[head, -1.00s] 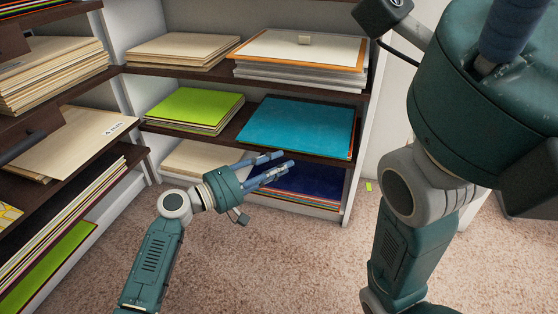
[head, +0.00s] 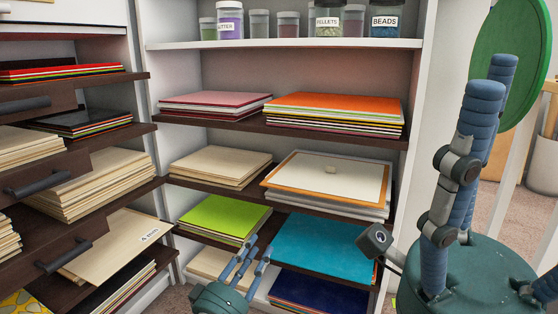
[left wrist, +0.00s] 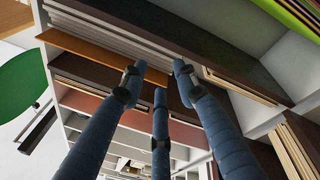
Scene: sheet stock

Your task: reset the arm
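My left gripper (head: 257,250) shows at the bottom middle of the head view, in front of the lower shelves. Its blue fingers point up toward the green and blue sheet stacks. In the left wrist view the three fingers of the left gripper (left wrist: 158,80) are spread with nothing between them, so it is open and empty. My right gripper (head: 492,82) stands close at the right of the head view with two blue fingers pointing up. The rest of it is partly cut off or hidden, and its opening is unclear.
A shelf unit holds green sheets (head: 222,217), blue sheets (head: 320,243), a white tray-like stack (head: 330,182) and jars (head: 328,22) on top. Drawers (head: 70,185) stand at left. A green disc (head: 510,60) is behind the right gripper.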

